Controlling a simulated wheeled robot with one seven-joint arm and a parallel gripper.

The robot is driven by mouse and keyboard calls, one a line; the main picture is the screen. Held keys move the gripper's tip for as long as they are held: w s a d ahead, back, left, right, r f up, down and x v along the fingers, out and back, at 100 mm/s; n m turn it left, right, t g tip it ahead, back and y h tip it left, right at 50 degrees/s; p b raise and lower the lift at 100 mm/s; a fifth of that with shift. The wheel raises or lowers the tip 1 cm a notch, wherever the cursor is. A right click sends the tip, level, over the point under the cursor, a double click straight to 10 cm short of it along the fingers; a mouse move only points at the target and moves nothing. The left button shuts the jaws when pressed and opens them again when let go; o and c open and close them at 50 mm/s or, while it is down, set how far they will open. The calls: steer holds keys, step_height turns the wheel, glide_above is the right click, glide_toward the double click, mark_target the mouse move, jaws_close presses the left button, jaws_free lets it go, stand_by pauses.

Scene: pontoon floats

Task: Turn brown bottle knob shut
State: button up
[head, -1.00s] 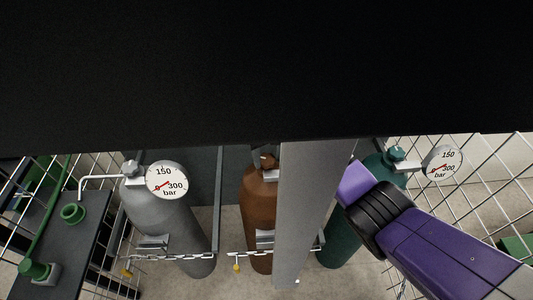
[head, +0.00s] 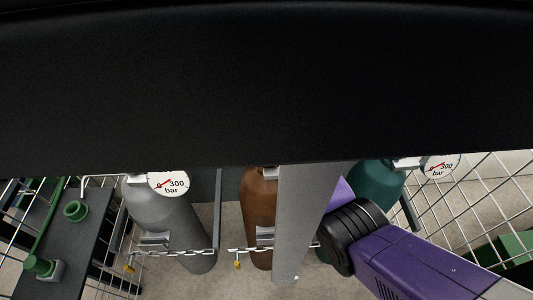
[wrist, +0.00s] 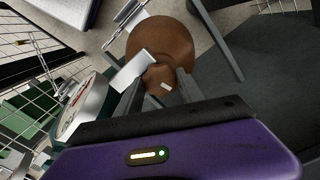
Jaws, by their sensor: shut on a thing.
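The brown bottle (head: 257,198) stands upright in the middle of the head view, partly behind a grey column; its top is hidden by a black shape. In the wrist view the brown bottle (wrist: 163,40) shows from above, with its brown knob (wrist: 160,78), which bears a small pale mark. My gripper (wrist: 161,86) has its two dark fingers on either side of the knob and is shut on it. A gauge (wrist: 82,112) with a red mark sits left of the fingers, seen at a slant; its reading cannot be told.
A grey bottle (head: 165,215) with a gauge (head: 168,183) stands to the left, a teal bottle (head: 376,183) to the right. A chain (head: 180,252) runs across the front. Wire mesh (head: 470,205) closes the right side. A dark bench (head: 75,245) with green fittings is far left.

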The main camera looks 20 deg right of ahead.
steer(key=shift+w+r+m, duration=0.1)
steer(key=shift+m, duration=1.5)
steer(key=shift+d, duration=0.1)
steer(key=o, duration=1.4)
